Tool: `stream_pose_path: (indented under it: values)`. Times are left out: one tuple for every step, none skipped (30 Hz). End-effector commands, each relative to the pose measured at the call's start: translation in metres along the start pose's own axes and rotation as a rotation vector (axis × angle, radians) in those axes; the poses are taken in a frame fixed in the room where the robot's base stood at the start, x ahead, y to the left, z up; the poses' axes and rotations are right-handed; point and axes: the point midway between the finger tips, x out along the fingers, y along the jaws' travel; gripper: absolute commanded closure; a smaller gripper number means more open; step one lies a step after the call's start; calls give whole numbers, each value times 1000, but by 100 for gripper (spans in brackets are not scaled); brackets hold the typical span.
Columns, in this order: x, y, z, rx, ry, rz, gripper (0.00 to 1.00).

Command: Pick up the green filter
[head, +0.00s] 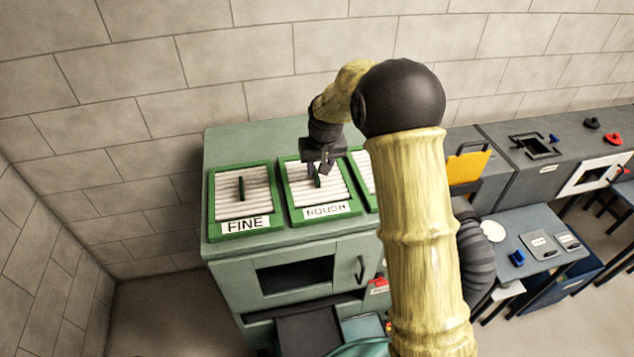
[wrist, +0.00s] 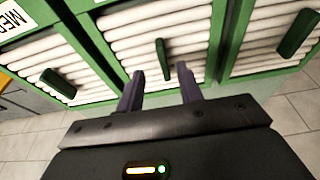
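Three green-framed filters with white pleats and dark green handles lie side by side on a green cabinet top. The left one, labelled FINE (head: 258,203), and the middle one, labelled ROUGH (head: 340,192), show well in the head view. The third filter (head: 364,172) is partly hidden by my arm; a label starting "MED" shows on it in the wrist view (wrist: 22,18). My gripper (head: 319,168) is over the ROUGH filter. In the wrist view its purple fingers (wrist: 160,85) are apart, with the ROUGH handle (wrist: 163,58) between and just beyond their tips. Contact cannot be told.
The green cabinet (head: 310,250) has a dark window and stands against a block wall. To the right are a yellow panel (head: 468,167), a grey counter (head: 500,138) with red and black knobs, and a blue-grey table (head: 545,225). My arm hides part of the cabinet.

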Motion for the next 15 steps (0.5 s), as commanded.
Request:
stream_pose_path:
  values:
    - [0, 0, 0, 0, 0, 0, 64]
    - [0, 0, 0, 0, 0, 0, 64]
    - [0, 0, 0, 0, 0, 0, 64]
    - [0, 0, 0, 0, 0, 0, 64]
    - [0, 0, 0, 0, -1, 0, 64]
    - [1, 0, -1, 0, -1, 0, 64]
    - [2, 0, -1, 0, -1, 0, 64]
    - [4, -1, -1, 0, -2, 0, 64]
    - [7, -1, -2, 0, -4, 0, 64]
    - [10, -2, -2, 0, -4, 0, 64]
    - [12, -2, -3, 0, -4, 0, 64]
    - [17, -2, -3, 0, -5, 0, 64]
    - [20, -3, -4, 0, -4, 0, 64]
    - [23, -3, -4, 0, -5, 0, 64]
    - [28, -4, -5, 0, -5, 0, 64]
